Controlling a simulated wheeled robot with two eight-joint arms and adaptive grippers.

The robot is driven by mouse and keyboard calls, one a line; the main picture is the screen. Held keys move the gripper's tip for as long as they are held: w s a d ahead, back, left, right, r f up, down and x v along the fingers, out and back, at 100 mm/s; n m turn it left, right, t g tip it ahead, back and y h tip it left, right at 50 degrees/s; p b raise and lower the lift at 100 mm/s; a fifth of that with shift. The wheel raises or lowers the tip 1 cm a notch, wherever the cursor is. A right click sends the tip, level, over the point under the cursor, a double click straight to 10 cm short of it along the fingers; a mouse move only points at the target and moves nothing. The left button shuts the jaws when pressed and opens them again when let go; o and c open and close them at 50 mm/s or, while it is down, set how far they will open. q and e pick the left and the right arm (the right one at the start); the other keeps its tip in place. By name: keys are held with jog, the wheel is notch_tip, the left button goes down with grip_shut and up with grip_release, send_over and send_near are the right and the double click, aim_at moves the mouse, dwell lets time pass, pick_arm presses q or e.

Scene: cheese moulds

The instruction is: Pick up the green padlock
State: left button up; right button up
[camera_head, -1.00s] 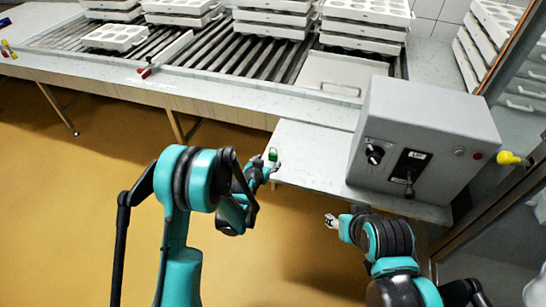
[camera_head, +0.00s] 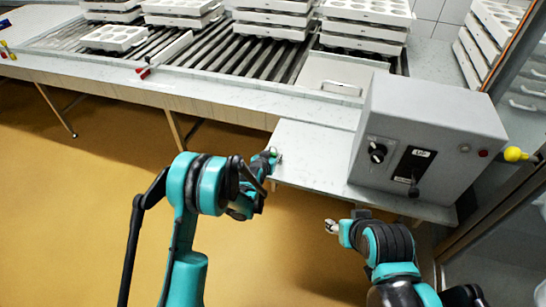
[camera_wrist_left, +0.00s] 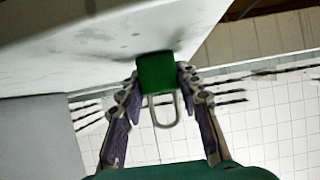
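The green padlock (camera_wrist_left: 157,73) is in the middle of the left wrist view, at the pale table's edge, with its metal shackle pointing down in the picture. The fingertips of my left gripper (camera_wrist_left: 158,71) are on either side of its body, very close to or touching it. Whether they grip it is unclear. In the head view my left gripper (camera_head: 273,154) is at the left edge of the small side table, and the padlock is mostly hidden there. My right gripper (camera_head: 331,227) is in front of that table, away from the padlock; its fingers are too small to judge.
The side table (camera_head: 312,160) carries a grey control box (camera_head: 432,135) with knobs and a lever on its right. Behind is a roller conveyor (camera_head: 225,55) with stacks of white moulds (camera_head: 365,32). The floor in front is clear.

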aim_at(275, 155)
pick_arm(q)
jog(key=shift+c, duration=0.7)
jog(key=shift+r, duration=0.2)
jog(key=r+p, duration=0.2)
jog(key=r, duration=0.1)
jog(key=s+d+r+p, duration=0.1)
jog(key=shift+r, duration=0.4)
jog(key=s+d+r+p, duration=0.3)
jog(key=s+d+r, duration=0.3)
jog(key=s, duration=0.3)
jog(key=s+a+r+n+y, duration=0.1)
jog(key=s+a+r, duration=0.1)
jog(key=s+a, duration=0.3)
jog(key=s+a+r+n+y, duration=0.1)
jog(key=s+a+r, duration=0.2)
jog(key=a, duration=0.8)
jog(key=s+a+r+n+y, duration=0.1)
jog(key=s+a+r, duration=0.2)
jog(key=s+a, duration=0.5)
jog(key=shift+a+n+t+y, duration=0.3)
jog(key=shift+a+y, duration=0.1)
jog(key=shift+a, duration=0.05)
